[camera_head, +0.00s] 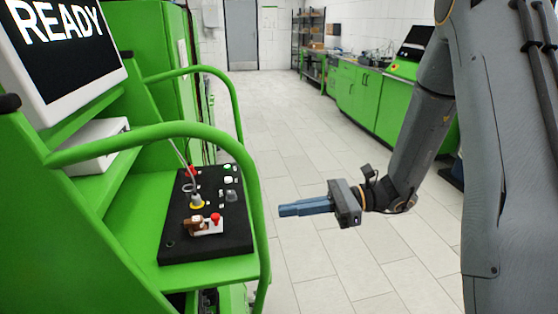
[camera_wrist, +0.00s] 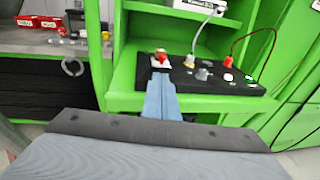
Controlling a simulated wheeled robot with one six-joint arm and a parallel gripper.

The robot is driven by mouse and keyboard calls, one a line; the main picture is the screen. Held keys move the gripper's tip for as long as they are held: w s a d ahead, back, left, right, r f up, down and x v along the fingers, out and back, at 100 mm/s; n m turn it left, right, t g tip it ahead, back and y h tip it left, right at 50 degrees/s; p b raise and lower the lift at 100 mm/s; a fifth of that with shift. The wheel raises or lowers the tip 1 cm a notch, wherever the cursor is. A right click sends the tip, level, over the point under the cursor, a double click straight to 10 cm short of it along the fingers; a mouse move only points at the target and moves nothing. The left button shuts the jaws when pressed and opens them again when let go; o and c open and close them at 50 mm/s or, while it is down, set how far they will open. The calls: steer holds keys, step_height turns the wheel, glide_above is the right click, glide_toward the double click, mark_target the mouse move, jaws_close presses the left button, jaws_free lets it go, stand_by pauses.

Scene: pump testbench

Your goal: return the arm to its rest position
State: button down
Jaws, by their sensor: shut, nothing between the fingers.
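My gripper (camera_head: 282,210) is at the end of my grey arm, in the open space right of the green testbench in the head view. Its blue fingers are shut together with nothing between them, and they point left toward the bench. In the wrist view the shut fingers (camera_wrist: 162,85) point at the black control panel (camera_wrist: 225,85), apart from it as the head view shows. The panel also shows in the head view (camera_head: 240,240), with a small red-knobbed device, a yellow-based plug with a cable, and several buttons and knobs.
The green testbench (camera_head: 110,255) has curved green rails (camera_head: 180,128) between the panel and my gripper's side. A screen reading READY (camera_head: 65,45) is at upper left. Green cabinets (camera_head: 365,98) line the right wall behind my arm. The tiled floor (camera_head: 280,130) between is clear.

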steer(key=s+d+f+n+g+h, duration=0.2)
steer(key=s+f+n+h, duration=0.1)
steer(key=s+n+h, duration=0.25)
steer(key=s+d+f+n+g+h, duration=0.2)
steer(key=s+d+f+n+h, duration=0.15)
steer(key=s, duration=0.35)
steer(key=w+d+r+n+t+h, duration=0.2)
steer(key=d+n+t+h, duration=0.3)
steer(key=d+n+h, duration=0.2)
steer(key=shift+w+d+r+n+t, duration=0.3)
steer(key=shift+d+n, duration=0.2)
steer(key=shift+n, duration=0.4)
steer(key=shift+s, duration=0.2)
